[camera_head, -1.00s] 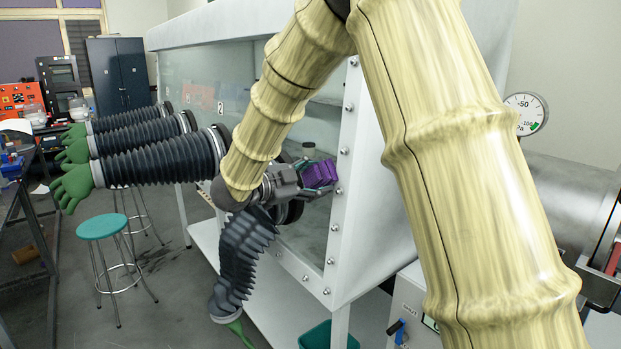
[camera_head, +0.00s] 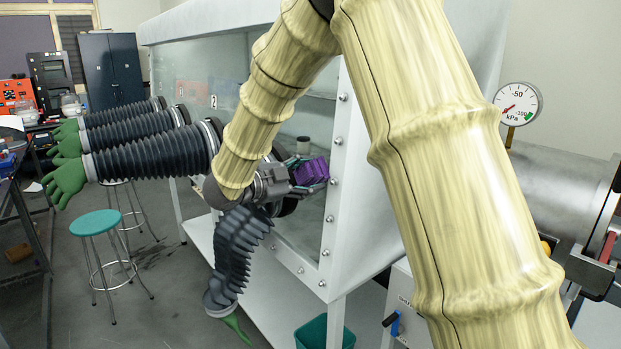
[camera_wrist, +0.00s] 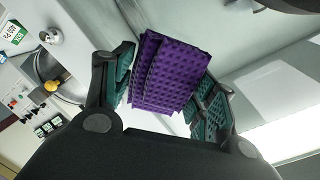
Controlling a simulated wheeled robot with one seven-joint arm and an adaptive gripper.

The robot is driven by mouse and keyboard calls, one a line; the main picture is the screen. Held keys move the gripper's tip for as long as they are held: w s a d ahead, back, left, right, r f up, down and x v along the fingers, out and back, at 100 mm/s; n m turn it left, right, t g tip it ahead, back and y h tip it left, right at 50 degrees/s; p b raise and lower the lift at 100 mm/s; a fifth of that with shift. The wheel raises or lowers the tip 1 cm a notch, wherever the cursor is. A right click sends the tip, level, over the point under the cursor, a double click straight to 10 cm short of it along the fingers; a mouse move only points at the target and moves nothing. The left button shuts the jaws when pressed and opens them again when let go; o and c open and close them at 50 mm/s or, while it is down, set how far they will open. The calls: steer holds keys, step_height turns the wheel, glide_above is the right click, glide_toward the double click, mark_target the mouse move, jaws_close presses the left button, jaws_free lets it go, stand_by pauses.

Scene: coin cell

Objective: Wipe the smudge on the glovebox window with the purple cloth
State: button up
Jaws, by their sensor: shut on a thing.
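The purple cloth (camera_head: 314,170) is folded into a pad and sits between the fingers of my gripper (camera_head: 298,178), which is shut on it. In the wrist view the cloth (camera_wrist: 170,72) shows its dimpled surface between the teal finger pads of my gripper (camera_wrist: 165,90). In the head view the cloth is close to the glovebox window (camera_head: 312,120), near the white bolted frame at its right end. I cannot tell whether it touches the glass. No smudge can be made out; my arm hides part of the window.
Several black glove sleeves with green gloves (camera_head: 68,178) stick out from the window at left, and one sleeve (camera_head: 238,250) hangs below my gripper. A teal stool (camera_head: 96,223) stands on the floor at left. A pressure gauge (camera_head: 518,104) and metal cylinder (camera_head: 560,195) are at right.

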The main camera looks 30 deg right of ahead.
steer(key=w, duration=0.6)
steer(key=shift+a, duration=0.25)
stand_by(0.3)
steer(key=shift+a, duration=0.15)
steer(key=shift+s+a+r, duration=0.1)
steer(key=shift+a+r, duration=0.05)
steer(key=shift+a, duration=1.3)
steer(key=shift+s+a+r, duration=0.1)
steer(key=shift+a+r, duration=0.05)
steer(key=shift+a, duration=1.25)
steer(key=a, duration=0.3)
steer(key=shift+s+r, duration=0.1)
steer(key=shift+r, duration=0.05)
